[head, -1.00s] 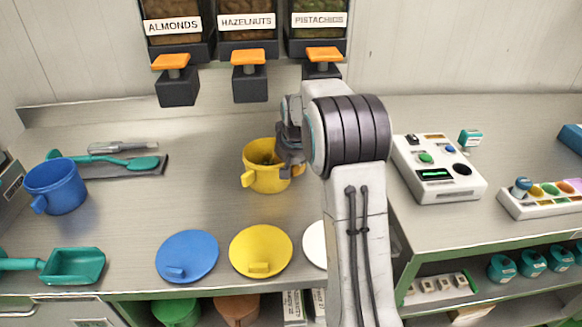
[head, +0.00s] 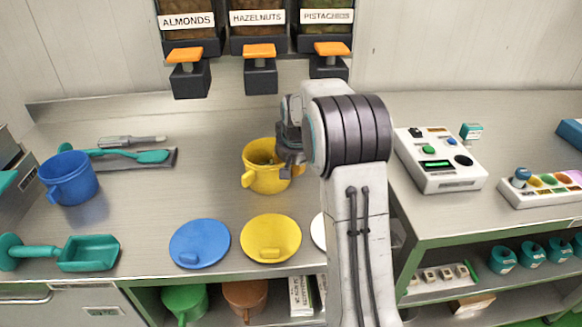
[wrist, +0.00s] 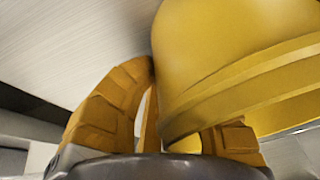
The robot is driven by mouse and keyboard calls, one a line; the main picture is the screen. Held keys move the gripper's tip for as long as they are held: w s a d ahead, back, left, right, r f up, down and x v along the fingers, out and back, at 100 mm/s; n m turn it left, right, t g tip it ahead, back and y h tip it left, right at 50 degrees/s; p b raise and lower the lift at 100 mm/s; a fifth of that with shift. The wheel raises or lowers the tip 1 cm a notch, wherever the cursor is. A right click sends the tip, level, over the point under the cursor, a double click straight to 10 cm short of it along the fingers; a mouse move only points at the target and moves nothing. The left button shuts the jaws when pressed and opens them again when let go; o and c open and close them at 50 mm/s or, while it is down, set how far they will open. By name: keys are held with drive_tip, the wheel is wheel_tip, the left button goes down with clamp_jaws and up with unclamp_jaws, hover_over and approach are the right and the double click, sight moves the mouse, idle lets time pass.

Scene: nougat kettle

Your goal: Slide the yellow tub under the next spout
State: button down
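The yellow tub (head: 262,180) stands upright on the steel counter, with something dark inside it. In the head view it appears below the hazelnuts spout (head: 261,78), slightly right of its middle. The almonds spout (head: 191,80) is to the left and the pistachios spout (head: 329,66) to the right. My gripper (head: 291,155) is at the tub's right side, partly hidden by my wrist. In the wrist view the tub (wrist: 235,55) fills the upper right, its wall and rim between my orange fingers (wrist: 165,130). The right finger is partly covered by the rim.
Blue (head: 200,243) and yellow (head: 271,238) lids lie near the front edge; a white lid is partly behind my arm. A control box (head: 440,165) stands right. Counter left of the yellow tub is clear.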

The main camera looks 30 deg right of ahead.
drive_tip(key=c, duration=1.3)
unclamp_jaws()
drive_tip(key=shift+c, duration=0.2)
drive_tip(key=shift+r, duration=0.1)
drive_tip(key=v, duration=1.1)
drive_tip(key=shift+r, duration=0.4)
drive_tip(key=shift+s, duration=0.15)
